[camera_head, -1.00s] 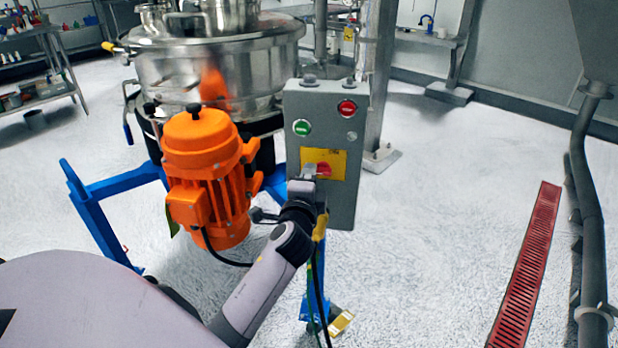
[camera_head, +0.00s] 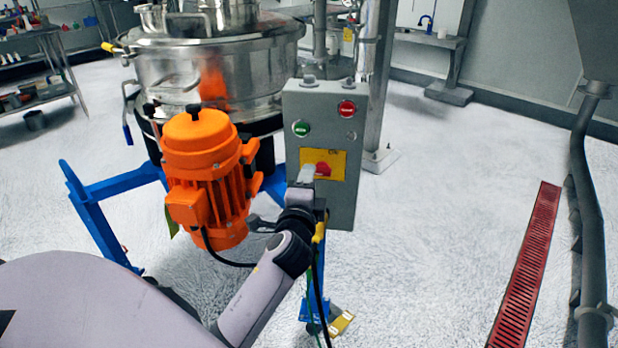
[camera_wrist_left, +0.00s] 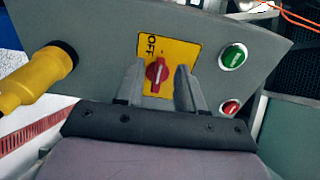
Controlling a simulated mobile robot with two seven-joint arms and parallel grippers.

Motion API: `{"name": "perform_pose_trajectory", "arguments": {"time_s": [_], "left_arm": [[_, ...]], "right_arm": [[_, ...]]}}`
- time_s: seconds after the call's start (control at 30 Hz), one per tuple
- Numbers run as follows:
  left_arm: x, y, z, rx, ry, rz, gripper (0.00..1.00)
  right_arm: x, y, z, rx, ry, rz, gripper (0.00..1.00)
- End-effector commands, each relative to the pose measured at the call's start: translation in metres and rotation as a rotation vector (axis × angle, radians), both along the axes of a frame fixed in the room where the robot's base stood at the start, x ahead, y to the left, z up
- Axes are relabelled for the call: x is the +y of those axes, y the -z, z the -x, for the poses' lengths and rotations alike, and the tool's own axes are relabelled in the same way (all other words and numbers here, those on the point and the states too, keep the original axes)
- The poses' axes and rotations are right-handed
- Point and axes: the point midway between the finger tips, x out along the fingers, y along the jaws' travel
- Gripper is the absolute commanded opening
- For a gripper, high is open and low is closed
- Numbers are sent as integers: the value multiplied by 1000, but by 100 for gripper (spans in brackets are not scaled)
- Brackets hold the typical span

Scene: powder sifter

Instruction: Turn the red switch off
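The red switch (camera_head: 323,169) is a rotary knob on a yellow plate (camera_head: 337,161) low on the grey control box (camera_head: 342,205). In the left wrist view, the red switch (camera_wrist_left: 156,74) shows between the two finger pads, beside the printed "OFF" on the yellow plate (camera_wrist_left: 180,50). My left gripper (camera_head: 308,174) is at the front of the box, close to the knob; in the left wrist view the left gripper (camera_wrist_left: 160,66) is open, with gaps on both sides of the knob. I cannot tell whether the fingertips reach around it. My right gripper is not in view.
A green button (camera_head: 301,128) and a red button (camera_head: 347,108) sit above the plate. An orange motor (camera_head: 208,175) and steel sifter (camera_head: 225,65) stand left of the box. A yellow connector (camera_wrist_left: 38,80) sticks out from the box.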

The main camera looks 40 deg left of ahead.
Motion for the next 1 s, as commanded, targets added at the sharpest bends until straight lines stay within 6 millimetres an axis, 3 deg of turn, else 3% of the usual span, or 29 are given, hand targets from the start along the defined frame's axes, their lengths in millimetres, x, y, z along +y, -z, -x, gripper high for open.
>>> {"name": "perform_pose_trajectory", "arguments": {"time_s": [0.2,0.4,1.0], "left_arm": [[-16,1,30,2,1,2,38],[-24,1,45,1,1,2,38],[-25,0,47,1,2,3,38]], "right_arm": [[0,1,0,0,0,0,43],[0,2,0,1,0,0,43],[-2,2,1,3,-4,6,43]]}}
